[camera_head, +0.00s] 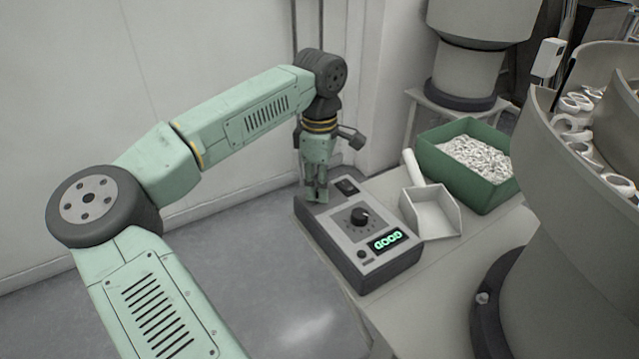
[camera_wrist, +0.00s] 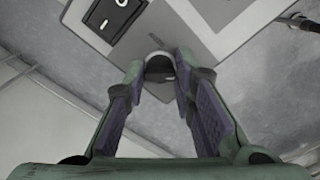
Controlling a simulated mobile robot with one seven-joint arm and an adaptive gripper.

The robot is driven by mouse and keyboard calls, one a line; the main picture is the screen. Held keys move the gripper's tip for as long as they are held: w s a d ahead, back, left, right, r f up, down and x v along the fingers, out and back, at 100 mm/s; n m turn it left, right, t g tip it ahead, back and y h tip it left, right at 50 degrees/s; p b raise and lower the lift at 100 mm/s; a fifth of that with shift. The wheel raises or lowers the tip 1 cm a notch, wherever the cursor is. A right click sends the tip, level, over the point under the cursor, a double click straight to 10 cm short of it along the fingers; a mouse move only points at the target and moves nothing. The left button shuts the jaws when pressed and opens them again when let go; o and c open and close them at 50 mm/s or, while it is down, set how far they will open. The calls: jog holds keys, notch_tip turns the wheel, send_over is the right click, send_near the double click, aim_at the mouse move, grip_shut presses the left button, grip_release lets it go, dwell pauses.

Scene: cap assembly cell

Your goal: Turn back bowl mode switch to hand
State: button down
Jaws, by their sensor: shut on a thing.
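A grey control box (camera_head: 348,262) with a dark rim sits on the table. My gripper (camera_head: 317,194) reaches down to its far left corner. In the wrist view my gripper (camera_wrist: 160,72) has its two fingers on either side of a small round dark switch knob (camera_wrist: 159,64) with a pale rim and is shut on it. The fingers partly hide the knob, and I cannot read which way it points. In the head view my gripper hides this knob.
The box also carries a black rocker switch (camera_head: 346,187), a black dial (camera_head: 359,215), a small button (camera_head: 362,255) and a green display (camera_head: 386,240) reading GOOD upside down. A white scoop (camera_head: 432,214) and a green bin (camera_head: 459,190) of small white parts stand right. A large bowl feeder (camera_head: 560,190) stands at the front right.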

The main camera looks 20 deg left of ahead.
jog(key=c, duration=1.3)
grip_release()
notch_tip(320, 180, up, 12)
